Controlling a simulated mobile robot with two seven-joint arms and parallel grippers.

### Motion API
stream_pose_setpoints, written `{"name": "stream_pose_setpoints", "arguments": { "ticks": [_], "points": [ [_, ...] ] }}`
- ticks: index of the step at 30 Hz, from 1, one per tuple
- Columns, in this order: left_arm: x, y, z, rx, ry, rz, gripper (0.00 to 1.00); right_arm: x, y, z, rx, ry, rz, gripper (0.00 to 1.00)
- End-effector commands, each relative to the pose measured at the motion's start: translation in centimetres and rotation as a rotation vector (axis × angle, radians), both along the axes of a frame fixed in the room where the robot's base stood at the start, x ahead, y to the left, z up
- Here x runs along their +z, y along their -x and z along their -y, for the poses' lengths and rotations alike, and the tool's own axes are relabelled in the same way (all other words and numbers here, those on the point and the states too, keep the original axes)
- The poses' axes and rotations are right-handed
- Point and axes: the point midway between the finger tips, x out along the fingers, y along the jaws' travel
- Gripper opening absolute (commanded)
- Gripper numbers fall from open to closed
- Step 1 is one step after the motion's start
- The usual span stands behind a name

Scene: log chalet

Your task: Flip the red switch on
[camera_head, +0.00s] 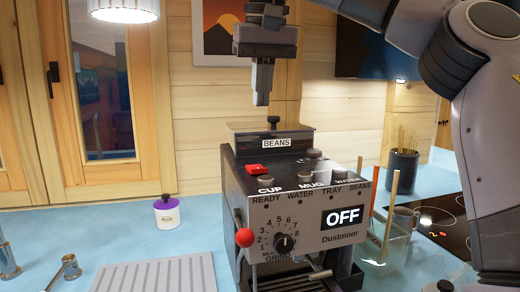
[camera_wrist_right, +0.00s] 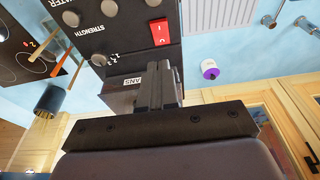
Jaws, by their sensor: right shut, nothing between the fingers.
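The red switch (camera_head: 254,169) sits on the top of a grey-black coffee machine (camera_head: 315,222), at the left above the CUP button. In the right wrist view the red switch (camera_wrist_right: 160,32) shows with white marks on it. The machine's display (camera_head: 343,216) reads OFF. My right gripper (camera_head: 261,98) is shut and empty, pointing down above the BEANS hopper (camera_head: 274,140), higher than the switch and behind it. In the right wrist view its fingers (camera_wrist_right: 158,75) show close to the machine's top without visibly gripping anything. My left gripper is not in view.
A red-knobbed lever (camera_head: 244,238) stands at the machine's front left. A small white jar with a purple lid (camera_head: 165,212) stands on the blue counter at left. A glass container (camera_head: 384,245), a utensil pot (camera_head: 402,165) and a hob (camera_head: 445,225) are at right.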

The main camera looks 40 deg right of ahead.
Motion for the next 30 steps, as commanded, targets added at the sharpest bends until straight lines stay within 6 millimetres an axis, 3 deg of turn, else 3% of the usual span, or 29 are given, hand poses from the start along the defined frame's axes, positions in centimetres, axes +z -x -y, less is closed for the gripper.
{"name": "stream_pose_setpoints", "arguments": {
  "ticks": [11,15,21,30],
  "points": [
    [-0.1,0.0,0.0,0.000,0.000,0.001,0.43,-7.3,-1.4,0.8,0.003,-0.003,-0.005,0.00],
    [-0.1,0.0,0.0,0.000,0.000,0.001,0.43,-8.9,-1.1,0.6,0.002,-0.001,-0.001,0.00],
    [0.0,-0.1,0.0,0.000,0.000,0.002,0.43,-10.4,-0.9,0.5,0.000,-0.002,-0.001,0.00],
    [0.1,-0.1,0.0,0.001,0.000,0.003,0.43,-10.9,-0.8,0.5,0.000,0.000,0.000,0.00]
  ]
}}
